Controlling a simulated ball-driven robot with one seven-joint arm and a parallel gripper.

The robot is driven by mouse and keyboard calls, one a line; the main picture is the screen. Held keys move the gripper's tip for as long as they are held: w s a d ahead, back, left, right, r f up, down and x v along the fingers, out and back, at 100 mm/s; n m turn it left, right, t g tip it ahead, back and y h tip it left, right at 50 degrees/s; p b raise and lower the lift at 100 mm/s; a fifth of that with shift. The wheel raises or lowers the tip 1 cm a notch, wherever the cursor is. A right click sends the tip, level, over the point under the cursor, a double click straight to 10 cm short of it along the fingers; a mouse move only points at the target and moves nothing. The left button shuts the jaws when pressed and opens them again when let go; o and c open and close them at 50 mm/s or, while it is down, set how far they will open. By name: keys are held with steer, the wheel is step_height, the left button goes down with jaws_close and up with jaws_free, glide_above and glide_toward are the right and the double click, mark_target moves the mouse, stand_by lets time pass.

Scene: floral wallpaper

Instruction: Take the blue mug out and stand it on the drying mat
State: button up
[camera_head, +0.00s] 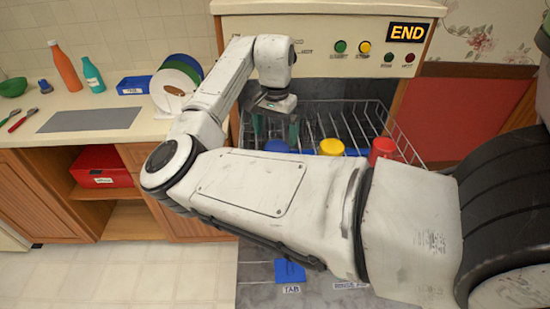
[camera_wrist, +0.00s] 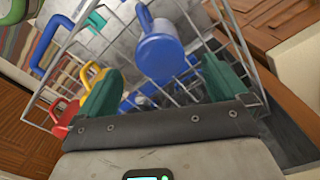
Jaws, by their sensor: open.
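A blue mug (camera_wrist: 162,56) sits in the wire rack (camera_wrist: 222,22), with its handle pointing to the top of the wrist view. My gripper (camera_wrist: 163,78) is open, with one green finger on each side of the mug in that view. Whether the fingers touch it I cannot tell. In the head view my gripper (camera_head: 275,122) is over the left part of the dishwasher rack (camera_head: 345,112), with blue (camera_head: 277,146) showing just below. The grey drying mat (camera_head: 92,120) lies flat and bare on the counter at left.
A yellow mug (camera_head: 331,147) and a red mug (camera_head: 382,148) stand in the rack to the right. Plates (camera_head: 172,88), a blue tub (camera_head: 134,85), a teal bottle (camera_head: 93,75) and an orange bottle (camera_head: 66,68) stand behind the mat. Cutlery (camera_head: 22,119) lies left of it.

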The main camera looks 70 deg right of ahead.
mark_target(276, 147)
steer(key=shift+s+d+f+p, duration=0.1)
steer(key=shift+f+p, duration=0.3)
steer(key=shift+f, duration=1.4)
steer(key=shift+d+f+p, duration=0.1)
steer(key=shift+f+p, duration=0.25)
steer(key=shift+f, duration=1.4)
steer(key=c, duration=1.1)
steer(key=shift+r, duration=0.15)
